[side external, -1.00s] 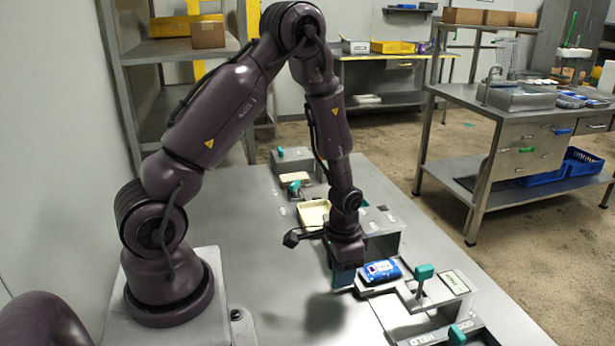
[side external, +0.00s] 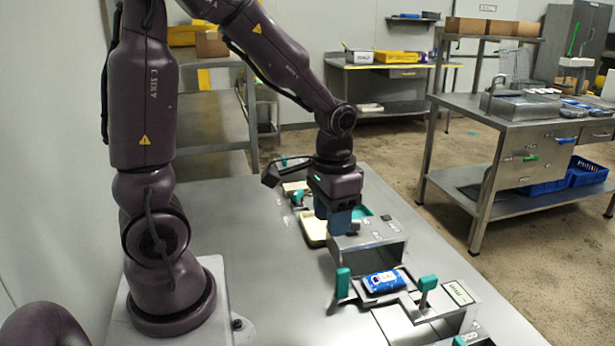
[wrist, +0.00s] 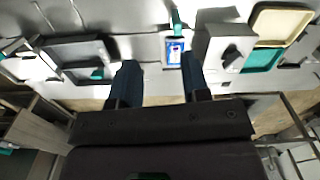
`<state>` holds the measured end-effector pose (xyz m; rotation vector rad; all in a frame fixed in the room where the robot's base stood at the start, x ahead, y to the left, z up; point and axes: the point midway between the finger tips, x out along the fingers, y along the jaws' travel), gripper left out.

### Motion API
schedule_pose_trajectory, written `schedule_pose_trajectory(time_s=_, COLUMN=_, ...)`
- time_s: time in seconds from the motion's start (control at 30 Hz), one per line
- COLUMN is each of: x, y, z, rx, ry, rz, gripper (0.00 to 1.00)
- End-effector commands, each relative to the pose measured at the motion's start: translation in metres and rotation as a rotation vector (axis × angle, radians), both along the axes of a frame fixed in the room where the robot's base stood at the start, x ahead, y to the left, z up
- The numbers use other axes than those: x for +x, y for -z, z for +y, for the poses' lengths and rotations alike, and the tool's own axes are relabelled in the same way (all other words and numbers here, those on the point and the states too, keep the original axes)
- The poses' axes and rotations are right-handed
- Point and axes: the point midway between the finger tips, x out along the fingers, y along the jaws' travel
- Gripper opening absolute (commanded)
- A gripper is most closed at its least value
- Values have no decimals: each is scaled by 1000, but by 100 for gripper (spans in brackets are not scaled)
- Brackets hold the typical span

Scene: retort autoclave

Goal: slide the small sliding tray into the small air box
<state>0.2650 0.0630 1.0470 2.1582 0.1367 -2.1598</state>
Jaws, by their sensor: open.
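The small sliding tray (side external: 362,297) lies on the table with a blue packet (side external: 384,281) on it and an upright teal handle (side external: 343,283) at its left end. The packet also shows in the wrist view (wrist: 175,51). The small air box, which I take to be the grey metal box (side external: 370,254), stands just behind the tray. The tray appears outside it. My gripper (side external: 336,226) is above and beside the box's left end, apart from the tray handle. In the wrist view its two fingers (wrist: 160,82) are spread with nothing held between them.
A cream tray (side external: 313,229) and a teal tray (side external: 361,212) lie behind the box. A grey frame with another teal handle (side external: 427,284) stands right of the tray. The table's left part (side external: 260,260) is clear.

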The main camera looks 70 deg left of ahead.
Motion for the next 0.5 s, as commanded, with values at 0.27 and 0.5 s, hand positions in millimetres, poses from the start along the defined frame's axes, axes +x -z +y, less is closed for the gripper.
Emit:
schedule_pose_trajectory(time_s=0.27, x=-18, y=-42, z=-19, rx=19, ry=2, rz=-101, gripper=43)
schedule_pose_trajectory(time_s=0.5, x=-35, y=-71, z=-33, rx=28, ry=18, rz=-200, gripper=43)
